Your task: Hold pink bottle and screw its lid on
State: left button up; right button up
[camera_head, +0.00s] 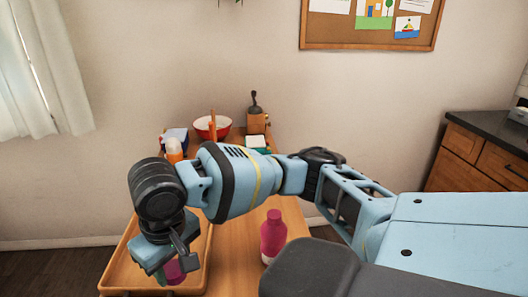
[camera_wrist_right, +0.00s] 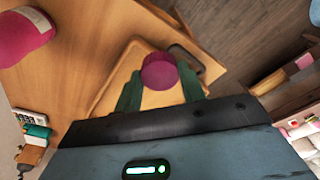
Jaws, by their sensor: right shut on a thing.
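A pink bottle (camera_head: 272,241) with a pale patch low on its front stands upright on the wooden table, right of the tray. Part of the bottle also shows at the upper left of the wrist view (camera_wrist_right: 22,38). My right gripper (camera_head: 172,270) is shut on a magenta lid (camera_wrist_right: 160,73), one green finger on each side. The lid (camera_head: 174,272) is over the tray area, to the left of the bottle and apart from it. My own arm hides part of the table behind. My left gripper is not in view.
A wooden tray (camera_head: 122,248) lies at the table's left front. At the back stand a red bowl (camera_head: 213,128), an orange-and-white bottle (camera_head: 174,150) and a wooden block with a dark-handled item (camera_head: 256,121). Bare table (camera_head: 235,245) lies between tray and bottle.

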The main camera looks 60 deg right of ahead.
aim_at(273, 231)
jog(key=k+l+z, duration=0.5)
jog(key=z, duration=0.45)
